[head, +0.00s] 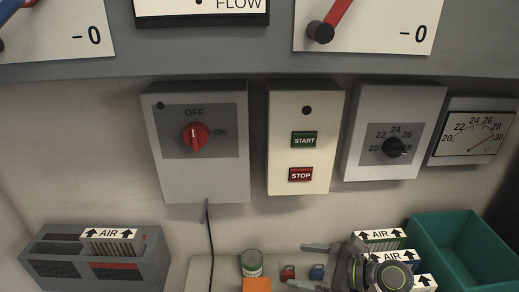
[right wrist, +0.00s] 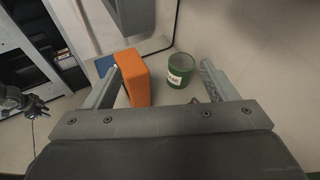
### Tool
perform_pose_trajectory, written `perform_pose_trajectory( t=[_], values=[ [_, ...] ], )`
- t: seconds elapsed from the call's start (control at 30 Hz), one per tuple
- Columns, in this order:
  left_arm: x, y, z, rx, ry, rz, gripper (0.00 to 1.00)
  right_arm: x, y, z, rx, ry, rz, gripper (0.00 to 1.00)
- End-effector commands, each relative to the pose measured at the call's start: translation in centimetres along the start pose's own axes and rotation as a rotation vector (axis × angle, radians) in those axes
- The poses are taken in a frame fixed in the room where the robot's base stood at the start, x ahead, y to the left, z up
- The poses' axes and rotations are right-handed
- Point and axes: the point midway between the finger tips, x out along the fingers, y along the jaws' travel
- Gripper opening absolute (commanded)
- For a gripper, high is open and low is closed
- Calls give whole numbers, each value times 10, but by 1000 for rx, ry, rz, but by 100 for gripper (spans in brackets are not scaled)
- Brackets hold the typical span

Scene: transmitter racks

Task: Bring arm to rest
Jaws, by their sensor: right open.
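My right gripper (head: 297,265) is low in the head view, over the shelf, its fingers pointing left. Its two fingers stand wide apart in the right wrist view (right wrist: 158,78), with nothing gripped. An orange block (right wrist: 132,76) and a green can (right wrist: 180,70) appear between the fingers, beyond the palm. In the head view the orange block (head: 256,285) and the can (head: 252,264) lie left of the fingertips. A dark jointed shape at the left edge of the right wrist view may be my left gripper; its jaws are unclear.
Red and blue small items (head: 288,272) lie by the right fingers. Filters marked AIR (head: 378,236) and a teal bin (head: 462,245) stand right. A grey slotted holder (head: 45,250) stands left. Wall boxes include an OFF/ON switch (head: 197,140) and START/STOP panel (head: 304,155). A black cable hangs down.

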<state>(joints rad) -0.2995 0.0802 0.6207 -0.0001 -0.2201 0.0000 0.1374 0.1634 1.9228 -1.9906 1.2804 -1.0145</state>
Motion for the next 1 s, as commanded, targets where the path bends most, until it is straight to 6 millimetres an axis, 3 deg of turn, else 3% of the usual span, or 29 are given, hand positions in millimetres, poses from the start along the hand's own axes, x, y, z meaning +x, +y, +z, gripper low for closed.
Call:
perform_pose_trajectory(
  t=[0.1, 0.23, 0.37, 0.47, 0.67, 0.83, 1.0],
  values=[
    [0, 0, 0, 0, 0, 0, 26, -14, -5, 34, 151, -235, -106, 79],
    [0, 0, 0, 0, 0, 0, 26, -42, -16, 65, 345, -489, -211, 79],
    [0, 0, 0, 0, 0, 0, 26, -80, -31, 82, 568, -735, -308, 79],
    [0, 0, 0, 0, 0, 0, 26, -113, -43, 84, 756, -916, -379, 79],
    [0, 0, 0, 0, -1, 0, 26, -177, -61, 58, 1163, -1251, -519, 79],
    [0, 0, 0, 0, -1, 0, 26, -220, -63, 8, 1536, -1501, -648, 79],
    [0, 0, 0, 0, -1, 0, 26, -246, -43, -55, 1926, -1702, -805, 79]
  ],
)
